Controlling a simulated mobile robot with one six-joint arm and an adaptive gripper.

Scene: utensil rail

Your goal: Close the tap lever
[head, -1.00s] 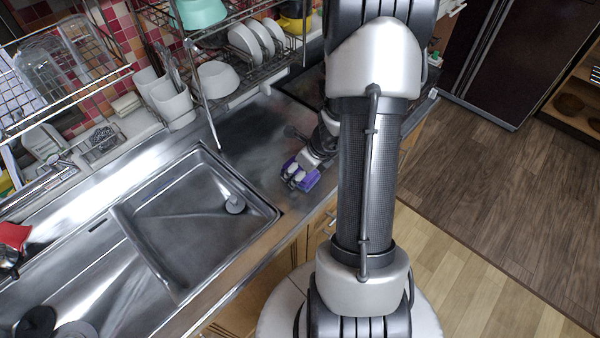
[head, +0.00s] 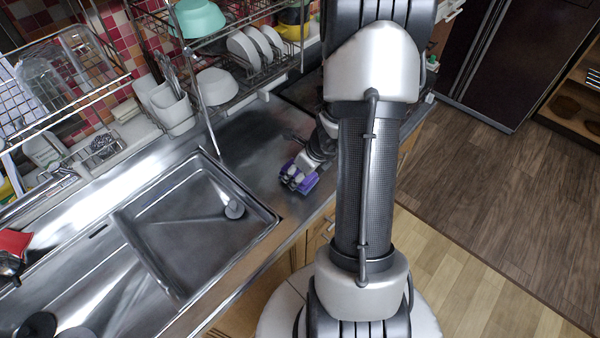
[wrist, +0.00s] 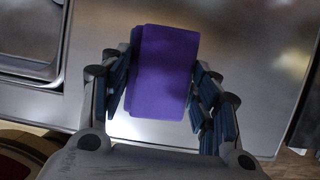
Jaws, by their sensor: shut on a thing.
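The tap (head: 42,188) is a chrome spout at the left edge of the head view, behind the sink; its lever is too small to make out, so I cannot tell its position. My gripper (head: 297,178) is low over the steel counter to the right of the sink, far from the tap. It is shut on a purple sponge-like block, which shows between the fingers in the wrist view (wrist: 163,72). I cannot tell whether the block touches the counter. The tap is not in the wrist view.
The sink basin (head: 195,230) lies between my gripper and the tap. A dish rack (head: 235,85) with bowls and plates stands behind the counter, and a wire rack (head: 60,85) hangs above the tap. White utensil holders (head: 170,105) stand near the wall.

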